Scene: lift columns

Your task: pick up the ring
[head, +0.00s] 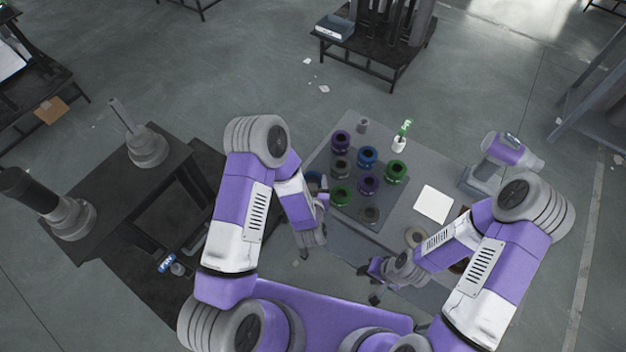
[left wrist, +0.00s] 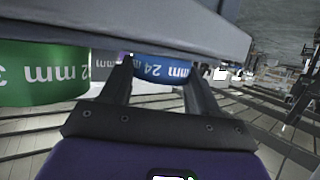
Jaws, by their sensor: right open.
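Several rings stand on a dark board on the grey table in the head view: purple (head: 341,139), grey (head: 341,166), blue (head: 367,155), green (head: 396,171) and others. Another blue ring (head: 314,179) is at the board's left edge, partly hidden by my left arm. My left gripper (head: 319,190) is beside it. In the left wrist view, a blue ring marked 24 mm (left wrist: 160,68) shows between the fingers of the left gripper (left wrist: 161,78); contact is unclear. A green ring (left wrist: 42,75) is left of them. My right gripper (head: 371,283) is open and empty at the table's front.
A white square (head: 433,204) lies on the table (head: 412,222) right of the board. A white and green bottle-like item (head: 400,143) stands behind the rings. A dark bench (head: 130,200) is at left.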

